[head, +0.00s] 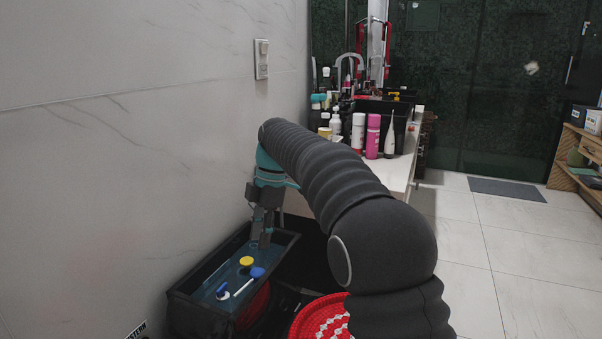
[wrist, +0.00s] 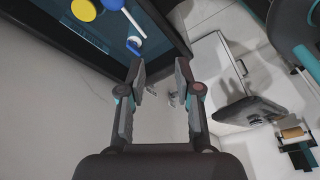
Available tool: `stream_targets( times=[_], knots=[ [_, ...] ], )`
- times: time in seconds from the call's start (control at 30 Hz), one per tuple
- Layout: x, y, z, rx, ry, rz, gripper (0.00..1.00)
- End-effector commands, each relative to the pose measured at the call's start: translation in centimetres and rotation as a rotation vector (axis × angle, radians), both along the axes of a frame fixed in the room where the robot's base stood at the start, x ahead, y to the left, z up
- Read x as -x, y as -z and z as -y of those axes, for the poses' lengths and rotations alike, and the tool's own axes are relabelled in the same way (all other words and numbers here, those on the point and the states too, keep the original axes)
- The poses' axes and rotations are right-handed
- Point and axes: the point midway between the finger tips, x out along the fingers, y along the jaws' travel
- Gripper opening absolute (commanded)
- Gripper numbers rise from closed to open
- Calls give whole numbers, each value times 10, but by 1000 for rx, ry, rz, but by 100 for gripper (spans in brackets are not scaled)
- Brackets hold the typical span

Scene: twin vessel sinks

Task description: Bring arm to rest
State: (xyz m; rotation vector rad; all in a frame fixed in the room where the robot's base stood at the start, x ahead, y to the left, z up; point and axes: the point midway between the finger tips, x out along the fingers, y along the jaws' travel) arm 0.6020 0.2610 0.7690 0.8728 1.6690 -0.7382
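My gripper (head: 264,222) hangs at the end of my arm, pointing down near the back right end of a black open bin (head: 188,300). In the wrist view my gripper (wrist: 160,73) has its two fingers apart with nothing between them. The bin's dark rim also shows in the wrist view (wrist: 172,32), beyond the fingertips. My arm bends across the middle of the head view and hides part of the counter and floor.
The bin holds a yellow round item (head: 246,261), a blue-and-white item (head: 223,291) and a blue-headed stick (head: 246,284). A pale wall (head: 120,180) stands close at left. A counter (head: 402,172) with bottles is behind my arm. The tiled floor (head: 500,250) at right is clear.

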Motion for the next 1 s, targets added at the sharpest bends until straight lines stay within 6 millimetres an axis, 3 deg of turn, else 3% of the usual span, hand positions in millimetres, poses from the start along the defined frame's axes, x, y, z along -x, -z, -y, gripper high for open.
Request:
stream_targets(
  times=[0.2, 0.5, 0.77, 1.0],
  knots=[
    [36, -32, 59, 38, 361, 49, 33],
    [101, -48, 131, 46, 858, 108, 33],
    [167, -40, 185, 9, 1280, 150, 33],
    [230, -14, 224, -66, 1656, 179, 33]
  ],
)
